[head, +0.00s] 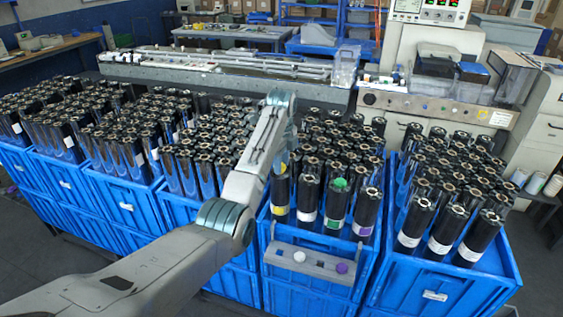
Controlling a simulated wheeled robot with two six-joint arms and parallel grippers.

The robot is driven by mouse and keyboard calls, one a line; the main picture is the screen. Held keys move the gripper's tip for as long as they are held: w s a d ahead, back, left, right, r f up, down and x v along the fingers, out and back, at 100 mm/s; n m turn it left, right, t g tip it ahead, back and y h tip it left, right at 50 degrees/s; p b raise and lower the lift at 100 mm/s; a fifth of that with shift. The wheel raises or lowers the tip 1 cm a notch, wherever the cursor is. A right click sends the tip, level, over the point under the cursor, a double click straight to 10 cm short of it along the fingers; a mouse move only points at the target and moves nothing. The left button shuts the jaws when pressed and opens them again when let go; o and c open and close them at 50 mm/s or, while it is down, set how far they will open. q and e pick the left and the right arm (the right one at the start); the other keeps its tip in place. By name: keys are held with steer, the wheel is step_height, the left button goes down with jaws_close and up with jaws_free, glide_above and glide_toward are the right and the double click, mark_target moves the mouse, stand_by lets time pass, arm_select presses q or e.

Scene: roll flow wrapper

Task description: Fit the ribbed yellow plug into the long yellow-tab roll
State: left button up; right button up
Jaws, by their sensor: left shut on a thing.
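The long yellow-tab roll (280,192) is a black roll with a yellow label, standing upright at the front left of a blue crate. My left arm reaches over from the left and bends down above this roll. My left gripper (284,162) is small and partly hidden by the arm, just over the roll's top end. It is shut on what appears to be the ribbed yellow plug, of which almost nothing shows. I cannot tell whether the plug touches the roll. My right gripper is not in view.
A grey tray (318,271) on the crate's front holds a white plug (299,257) and a purple plug (342,268). Beside the yellow-tab roll stand white-tab, green-tab and purple-tab rolls; a green plug (340,184) tops the green-tab one. Crates packed with rolls flank both sides.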

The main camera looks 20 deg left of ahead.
arm_select(q)
steer(key=shift+r, duration=0.2)
stand_by(0.5)
steer(key=shift+r, duration=0.6)
steer(key=shift+r, duration=0.35)
stand_by(0.8)
steer(key=shift+s+r, duration=0.1)
steer(key=shift+r, duration=0.25)
stand_by(0.6)
steer(key=o, duration=0.7)
steer(key=shift+c, duration=0.2)
steer(key=shift+r, duration=0.1)
